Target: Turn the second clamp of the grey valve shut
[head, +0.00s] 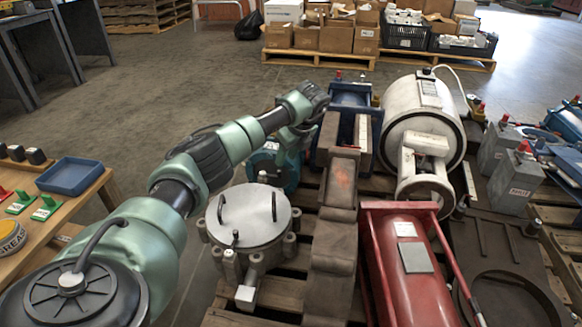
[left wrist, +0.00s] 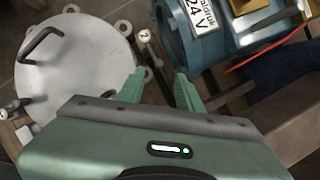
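The grey valve (head: 248,217) is a round pale metal body with a flat lid and two black bar handles, standing on a wooden pallet. Its lid (left wrist: 75,70) fills the left of the left wrist view. A small silver clamp or bolt (left wrist: 146,38) shows at its rim, just beyond my fingers; another fitting (head: 235,240) is at the near rim. I cannot tell which clamp is the second or how far each is turned. My left gripper (left wrist: 160,74) is open, its fingers apart with nothing visible between them, beside the rim. My right gripper is not in view.
A teal motor (head: 268,170) with a "24 V" label stands close behind the valve. A brown metal piece (head: 338,185) and a red cylinder (head: 402,262) crowd the right. A white tank (head: 425,115) is behind. A wooden table (head: 40,250) stands left; open floor lies beyond.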

